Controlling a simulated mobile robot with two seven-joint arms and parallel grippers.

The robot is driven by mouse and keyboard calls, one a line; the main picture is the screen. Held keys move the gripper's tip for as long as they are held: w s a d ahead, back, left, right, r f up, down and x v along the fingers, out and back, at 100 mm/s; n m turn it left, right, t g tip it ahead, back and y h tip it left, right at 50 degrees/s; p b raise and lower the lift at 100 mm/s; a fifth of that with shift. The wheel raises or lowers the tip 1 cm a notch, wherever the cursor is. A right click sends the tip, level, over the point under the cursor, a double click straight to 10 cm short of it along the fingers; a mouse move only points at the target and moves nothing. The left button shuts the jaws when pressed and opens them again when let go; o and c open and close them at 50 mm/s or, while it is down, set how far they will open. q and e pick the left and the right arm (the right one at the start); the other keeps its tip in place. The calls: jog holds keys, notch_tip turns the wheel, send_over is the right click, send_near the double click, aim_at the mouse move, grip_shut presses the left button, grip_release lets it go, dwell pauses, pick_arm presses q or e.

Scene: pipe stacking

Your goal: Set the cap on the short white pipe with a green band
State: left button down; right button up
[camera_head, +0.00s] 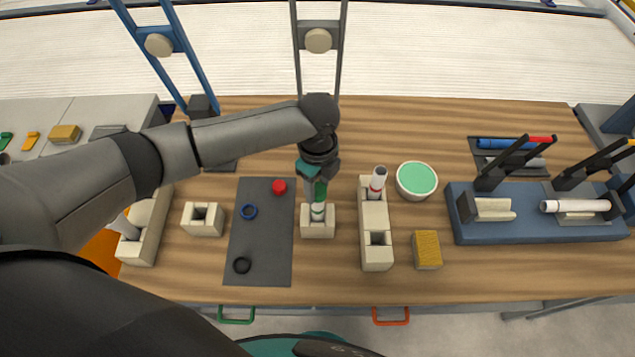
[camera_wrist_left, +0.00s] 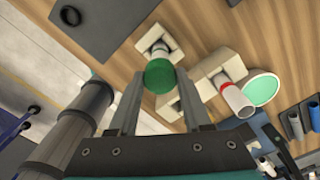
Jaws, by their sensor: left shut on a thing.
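My left gripper (camera_head: 319,184) points down at the middle of the table, shut on a green cap (camera_wrist_left: 160,76). The cap shows between the fingers in the left wrist view. Below it a short white pipe (camera_head: 317,212) stands upright in a pale square block (camera_head: 318,229); the pipe also shows in the wrist view (camera_wrist_left: 158,48). The cap is right over the pipe's top; I cannot tell whether they touch. The gripper and cap hide the pipe's upper part, so its band is not clear.
A dark mat (camera_head: 262,262) holds a red cap (camera_head: 279,186), a blue ring (camera_head: 248,212) and a black ring (camera_head: 242,265). Close on the right, a red-banded pipe (camera_head: 378,180) stands in a long block (camera_head: 375,216). Beyond are a green-topped round container (camera_head: 417,180) and a yellow sponge (camera_head: 427,249).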

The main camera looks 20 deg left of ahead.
dwell(0.7)
pick_arm(q)
jog(key=shift+f+p, duration=0.35)
jog(key=shift+p, duration=0.3)
dwell(0.8)
jog(key=shift+c, duration=1.3)
grip_release()
jog(key=shift+o, duration=0.3)
jog(key=shift+o, duration=1)
